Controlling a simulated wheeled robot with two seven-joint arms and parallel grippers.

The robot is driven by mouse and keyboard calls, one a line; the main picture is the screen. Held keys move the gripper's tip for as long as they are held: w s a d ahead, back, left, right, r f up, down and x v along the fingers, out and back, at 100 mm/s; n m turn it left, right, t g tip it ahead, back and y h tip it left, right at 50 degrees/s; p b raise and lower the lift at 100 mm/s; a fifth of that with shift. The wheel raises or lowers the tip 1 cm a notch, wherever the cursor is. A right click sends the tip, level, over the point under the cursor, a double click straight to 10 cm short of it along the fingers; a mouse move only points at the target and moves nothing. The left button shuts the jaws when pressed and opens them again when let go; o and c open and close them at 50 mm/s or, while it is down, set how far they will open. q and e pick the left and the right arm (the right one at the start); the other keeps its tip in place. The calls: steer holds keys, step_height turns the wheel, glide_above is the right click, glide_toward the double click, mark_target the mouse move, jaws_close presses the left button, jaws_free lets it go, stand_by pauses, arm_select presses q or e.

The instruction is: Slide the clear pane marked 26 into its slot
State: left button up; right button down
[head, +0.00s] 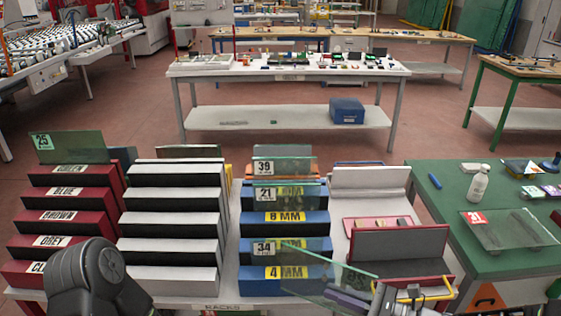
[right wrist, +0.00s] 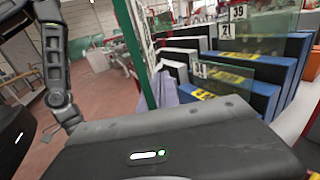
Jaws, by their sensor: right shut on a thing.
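My right gripper (head: 352,298) is shut on a clear, green-edged pane (head: 322,275) at the bottom of the head view. The pane is tilted in front of the blue rack; no number on it can be read. Its green edge (right wrist: 136,45) stands in the right wrist view. The blue rack (head: 303,217) has steps marked 8 MM and 4 MM, and panes marked 39 (head: 290,166), 21 (head: 295,195) and 34 (head: 292,247). The red rack (head: 72,202) has colour-labelled steps, the lowest label partly hidden by my left arm.
A pane marked 25 (head: 75,147) stands in the red rack's GREEN step. A grey-and-red holder (head: 400,245) is right of the blue rack. A white bottle (head: 478,184) and a red-labelled pane (head: 510,231) are on the green table (head: 440,192).

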mark_target(362, 294)
steer(key=d, duration=0.2)
steer(key=d+m+t+h, duration=0.1)
steer(key=d, duration=0.1)
steer(key=d+t, duration=0.1)
steer(key=d, duration=0.1)
steer(key=shift+s+d+f+m, duration=0.2)
steer(key=shift+s+d+m, duration=0.15)
steer(key=shift+d+m, duration=0.05)
steer(key=shift+a, duration=0.1)
stand_by(1.6)
steer(key=shift+w+a, duration=0.15)
steer(key=shift+a, duration=0.15)
steer(key=shift+w+a, duration=0.1)
steer(key=shift+a, duration=0.05)
